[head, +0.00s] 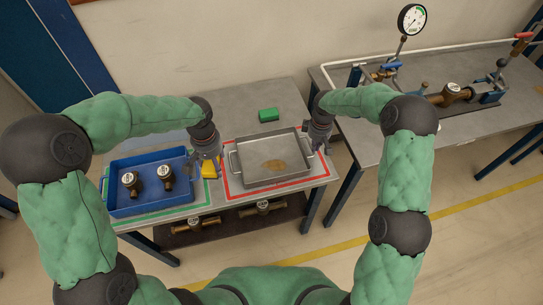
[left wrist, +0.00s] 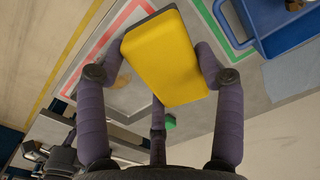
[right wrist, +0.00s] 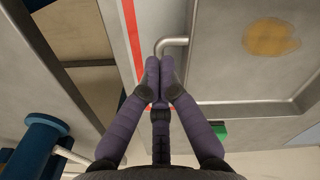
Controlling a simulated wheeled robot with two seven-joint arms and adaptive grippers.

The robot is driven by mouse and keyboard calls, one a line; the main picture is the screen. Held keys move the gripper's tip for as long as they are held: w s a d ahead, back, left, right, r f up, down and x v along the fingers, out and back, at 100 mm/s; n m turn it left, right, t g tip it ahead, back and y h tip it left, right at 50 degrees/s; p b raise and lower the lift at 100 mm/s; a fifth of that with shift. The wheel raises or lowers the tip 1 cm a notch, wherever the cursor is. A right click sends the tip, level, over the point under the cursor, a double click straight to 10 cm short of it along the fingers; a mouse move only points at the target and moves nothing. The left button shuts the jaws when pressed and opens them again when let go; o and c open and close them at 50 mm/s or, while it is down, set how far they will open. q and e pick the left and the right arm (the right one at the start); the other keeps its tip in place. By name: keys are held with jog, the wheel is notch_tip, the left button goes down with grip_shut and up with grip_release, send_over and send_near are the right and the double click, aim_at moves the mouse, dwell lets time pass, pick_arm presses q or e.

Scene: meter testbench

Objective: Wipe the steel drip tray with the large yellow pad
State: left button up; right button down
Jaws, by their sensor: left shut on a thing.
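The steel drip tray (head: 250,178) lies inside a red outline on the bench, with a brown stain (head: 273,164) on its floor. The stain also shows in the right wrist view (right wrist: 270,38). My left gripper (head: 208,160) is shut on the large yellow pad (left wrist: 165,58), its fingers on two opposite sides. In the head view the pad (head: 209,170) is just left of the tray, partly hidden by the gripper. My right gripper (right wrist: 159,70) has its fingers together on the tray's right handle (right wrist: 173,41), covering part of it.
A blue tray (head: 150,204) with two brass meters stands left, inside a green outline. A small green block (head: 268,115) lies behind the drip tray. More meters sit on the shelf below. A second bench (head: 400,170) with a gauge rig stands right.

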pick_arm(q)
jog(key=shift+r+p, duration=0.9)
jog(key=shift+r, duration=0.15)
pick_arm(e)
jog(key=shift+r, duration=1.75)
notch_tip(320, 180, up, 12)
pick_arm(q)
jog(key=shift+s, duration=0.1)
pick_arm(e)
jog(key=shift+f, duration=0.1)
